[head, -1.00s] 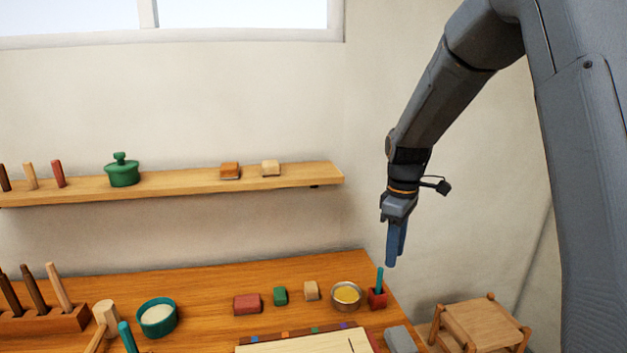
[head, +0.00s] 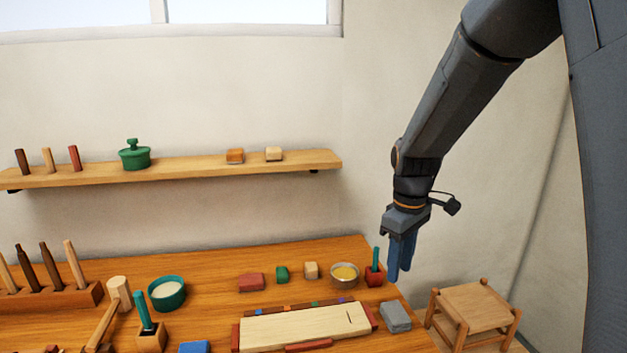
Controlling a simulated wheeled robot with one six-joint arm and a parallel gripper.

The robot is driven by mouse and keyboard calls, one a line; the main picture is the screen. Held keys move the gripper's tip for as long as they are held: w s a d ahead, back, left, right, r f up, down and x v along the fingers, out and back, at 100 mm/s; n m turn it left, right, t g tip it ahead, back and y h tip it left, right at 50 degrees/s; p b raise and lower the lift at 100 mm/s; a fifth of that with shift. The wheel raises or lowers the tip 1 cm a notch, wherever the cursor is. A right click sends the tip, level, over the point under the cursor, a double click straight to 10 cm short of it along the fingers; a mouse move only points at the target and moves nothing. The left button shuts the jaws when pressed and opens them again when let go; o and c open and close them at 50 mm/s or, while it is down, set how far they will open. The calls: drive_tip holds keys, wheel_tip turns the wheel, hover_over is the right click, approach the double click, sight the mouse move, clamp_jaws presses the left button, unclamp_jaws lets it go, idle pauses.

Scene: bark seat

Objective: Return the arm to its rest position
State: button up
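My gripper (head: 401,258) hangs from my arm at the right of the head view, with its blue fingers pointing down. It appears over the right edge of the wooden workbench (head: 210,262), near a red block holding a teal-handled tool (head: 374,275). No object shows in the fingers. The fingers overlap from this angle, so I cannot tell how far apart they are. My forearm runs up to the top right of the view.
A small wooden stool (head: 472,303) stands right of the bench. A grey block (head: 396,317), a metal bowl (head: 344,276) and a pale board (head: 300,327) lie on the bench. A wall shelf (head: 200,167) holds a green pot (head: 134,155). Bare wall lies behind my arm.

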drive_tip(key=s+f+m+t+b, duration=0.1)
drive_tip(key=s+f+m+b, duration=0.6)
drive_tip(key=s+f, duration=0.4)
drive_tip(key=s+m, duration=0.1)
drive_tip(key=s, duration=0.3)
drive_tip(key=shift+f+m, duration=0.2)
drive_tip(key=shift+m, duration=0.1)
